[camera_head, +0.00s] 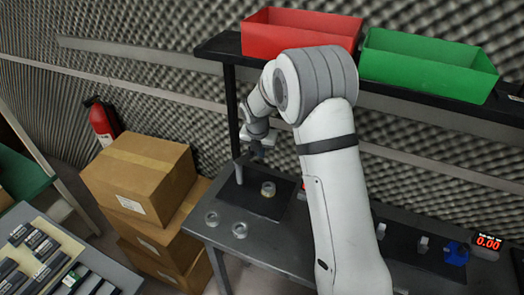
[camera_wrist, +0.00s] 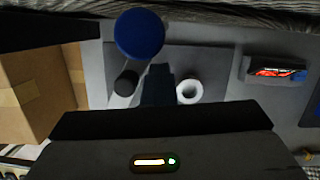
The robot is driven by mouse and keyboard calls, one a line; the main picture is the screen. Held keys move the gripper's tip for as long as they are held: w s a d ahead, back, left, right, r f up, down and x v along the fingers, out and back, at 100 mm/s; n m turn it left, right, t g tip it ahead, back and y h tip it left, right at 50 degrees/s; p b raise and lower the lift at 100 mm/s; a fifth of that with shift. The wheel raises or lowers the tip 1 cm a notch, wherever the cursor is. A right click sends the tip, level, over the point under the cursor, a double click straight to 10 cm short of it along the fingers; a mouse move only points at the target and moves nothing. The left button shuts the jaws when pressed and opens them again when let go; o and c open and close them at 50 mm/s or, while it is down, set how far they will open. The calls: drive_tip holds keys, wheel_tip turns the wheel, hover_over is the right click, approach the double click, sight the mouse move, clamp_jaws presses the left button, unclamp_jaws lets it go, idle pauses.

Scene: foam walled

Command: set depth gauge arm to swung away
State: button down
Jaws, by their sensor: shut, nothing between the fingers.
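My gripper (camera_head: 256,158) hangs over the left part of the grey bench, above a dark mat; its fingers (camera_wrist: 159,72) look shut and empty in the wrist view. A blue round disc (camera_wrist: 139,34) is just beyond and left of the fingertips. A dark cylinder end (camera_wrist: 126,82) lies left of the fingers, and a pale ring (camera_wrist: 189,91) lies on the mat to their right. A grey upright post (camera_head: 239,172) stands beside the gripper in the head view. I cannot tell for certain which part is the depth gauge arm, nor its setting.
Two metal rings (camera_head: 212,219) sit on the bench's front left. Cardboard boxes (camera_head: 140,178) are stacked left of it. A shelf with a red bin (camera_head: 300,36) and a green bin (camera_head: 425,65) is above. A red digital display (camera_head: 488,242) is at right. My arm hides the bench middle.

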drive_tip(key=shift+w+a, duration=0.2)
drive_tip(key=shift+w, duration=0.15)
drive_tip(key=shift+r, duration=0.1)
idle(0.4)
